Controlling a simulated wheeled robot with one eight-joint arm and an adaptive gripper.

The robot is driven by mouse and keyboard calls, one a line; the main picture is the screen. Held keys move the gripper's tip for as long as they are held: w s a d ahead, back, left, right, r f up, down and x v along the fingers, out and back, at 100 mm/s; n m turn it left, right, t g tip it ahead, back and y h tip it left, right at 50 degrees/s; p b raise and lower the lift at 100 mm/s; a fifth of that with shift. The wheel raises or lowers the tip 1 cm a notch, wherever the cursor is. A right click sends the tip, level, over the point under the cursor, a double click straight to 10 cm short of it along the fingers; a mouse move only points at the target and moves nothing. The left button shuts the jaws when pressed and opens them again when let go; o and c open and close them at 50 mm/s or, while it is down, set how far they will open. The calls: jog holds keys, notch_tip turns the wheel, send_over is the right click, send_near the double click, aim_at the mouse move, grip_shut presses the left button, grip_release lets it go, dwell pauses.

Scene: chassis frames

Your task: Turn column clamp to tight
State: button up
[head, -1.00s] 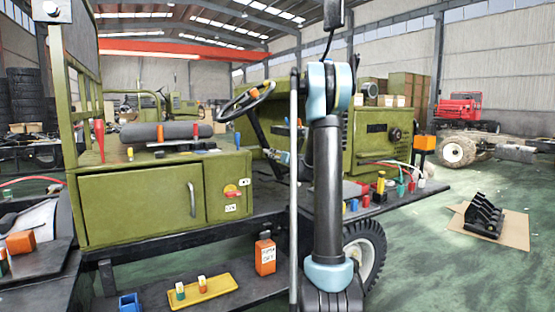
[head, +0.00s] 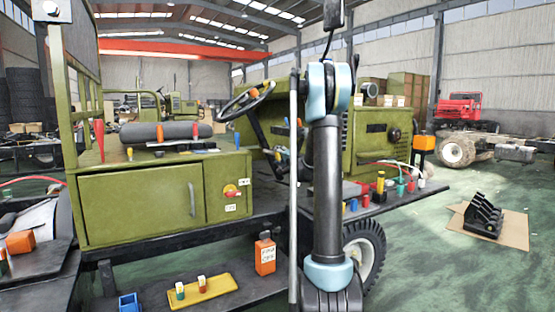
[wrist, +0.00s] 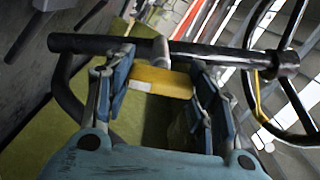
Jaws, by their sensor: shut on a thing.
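The black steering column (wrist: 85,43) runs across the upper part of the wrist view, with the steering wheel (wrist: 254,100) at its right end. The column clamp (wrist: 161,82) shows as a yellow piece beside the column, with a short grey stub above it against the column. My gripper (wrist: 163,88) has its blue-padded fingers on both sides of the yellow piece and is shut on it. In the head view the steering wheel (head: 246,101) and column (head: 261,133) stand left of my arm. My gripper (head: 281,158) is small there and partly hidden.
The olive cab box (head: 140,208) with a red-and-yellow switch stands left of the column. Several small coloured items line the dark chassis deck at right. A yellow tray (head: 203,291) lies low in front.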

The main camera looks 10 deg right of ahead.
jog(key=shift+d+f+m, duration=0.1)
jog(key=shift+d+m, duration=0.05)
jog(key=shift+m, duration=0.7)
jog(key=shift+d+m, duration=0.1)
jog(key=shift+m, duration=0.75)
jog(key=o, duration=1.1)
jog(key=shift+a, duration=0.1)
jog(key=v, duration=1.2)
jog(key=shift+f, duration=0.15)
jog(key=shift+a, duration=0.1)
